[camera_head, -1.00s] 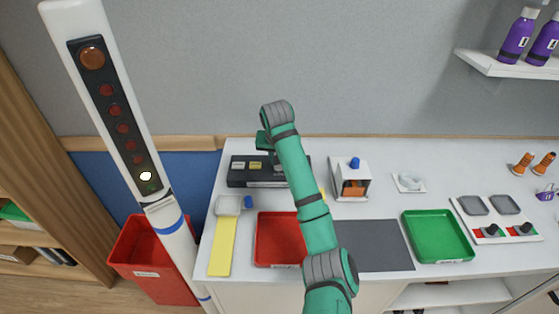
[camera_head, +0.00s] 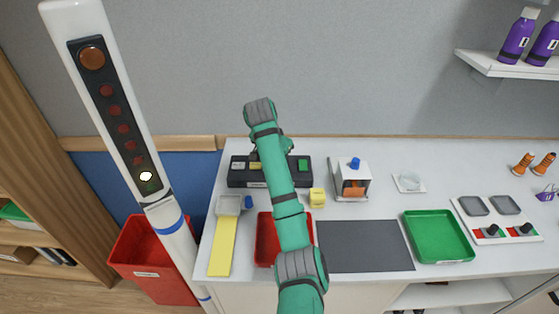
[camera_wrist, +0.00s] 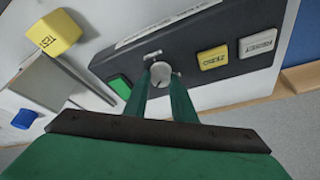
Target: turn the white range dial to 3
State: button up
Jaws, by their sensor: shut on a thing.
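The white range dial (camera_wrist: 161,71) is a small round knob on the dark console. In the wrist view it lies between the two green fingers of my gripper (camera_wrist: 161,79), which are shut on it. Its scale and setting are too small to read. The console (camera_head: 290,179) stands at the back left of the white counter in the head view; my arm covers its middle, and the dial is hidden there. A green button (camera_wrist: 120,86) sits on one side of the dial, with a yellow button (camera_wrist: 212,58) and a white button (camera_wrist: 257,43) on the other.
A yellow block (camera_head: 317,197) marked TEST stands just in front of the console. A red tray (camera_head: 266,240) lies under my arm, beside a grey mat (camera_head: 363,246). A white post (camera_head: 112,110) rises at left.

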jog(key=shift+d, duration=0.1)
jog(key=o, duration=1.1)
jog(key=shift+c, duration=0.2)
jog(key=shift+a+r, duration=0.1)
jog(key=shift+a, duration=0.1)
jog(key=v, duration=0.2)
jog(key=shift+s+r, duration=0.15)
jog(key=shift+r, duration=0.2)
jog(key=shift+a+r, duration=0.1)
jog(key=shift+r, duration=0.95)
jog(key=shift+s+r, duration=0.25)
jog(key=shift+s, duration=0.15)
jog(key=v, duration=0.5)
jog(key=shift+a, duration=0.1)
